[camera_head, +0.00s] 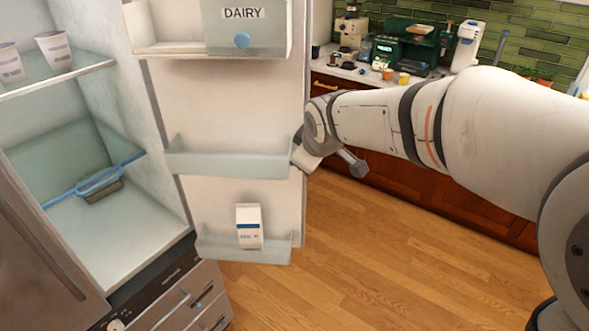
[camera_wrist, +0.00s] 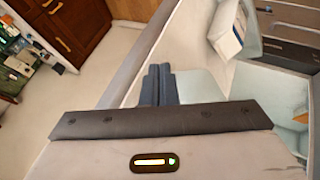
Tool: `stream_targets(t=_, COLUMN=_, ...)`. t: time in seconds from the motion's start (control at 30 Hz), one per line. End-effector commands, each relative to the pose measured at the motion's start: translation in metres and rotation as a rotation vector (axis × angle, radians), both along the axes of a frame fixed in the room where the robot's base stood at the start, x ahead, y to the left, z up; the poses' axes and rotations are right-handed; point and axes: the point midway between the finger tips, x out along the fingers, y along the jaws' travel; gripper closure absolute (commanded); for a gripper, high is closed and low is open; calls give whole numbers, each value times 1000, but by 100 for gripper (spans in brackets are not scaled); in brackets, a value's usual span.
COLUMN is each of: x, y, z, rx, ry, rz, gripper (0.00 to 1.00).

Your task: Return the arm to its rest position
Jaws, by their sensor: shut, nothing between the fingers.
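My arm reaches in from the right of the head view to the free edge of the open fridge door (camera_head: 230,110).
A milk carton (camera_head: 249,226) stands in the lowest door bin (camera_head: 215,250). Cups (camera_head: 54,48) stand on a fridge shelf, with a blue-handled item (camera_head: 98,183) below. A counter with coffee machines (camera_head: 404,45) is behind my arm. The wooden floor (camera_head: 400,270) is clear.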

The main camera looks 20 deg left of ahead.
Motion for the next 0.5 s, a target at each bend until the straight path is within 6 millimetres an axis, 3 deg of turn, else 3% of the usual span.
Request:
stream_targets(t=0.3, x=-20, y=-32, z=49, rx=1, ry=-2, rz=0, gripper=100)
stream_targets(t=0.5, x=-25, y=-45, z=60, rx=1, ry=9, rz=-18, gripper=100)
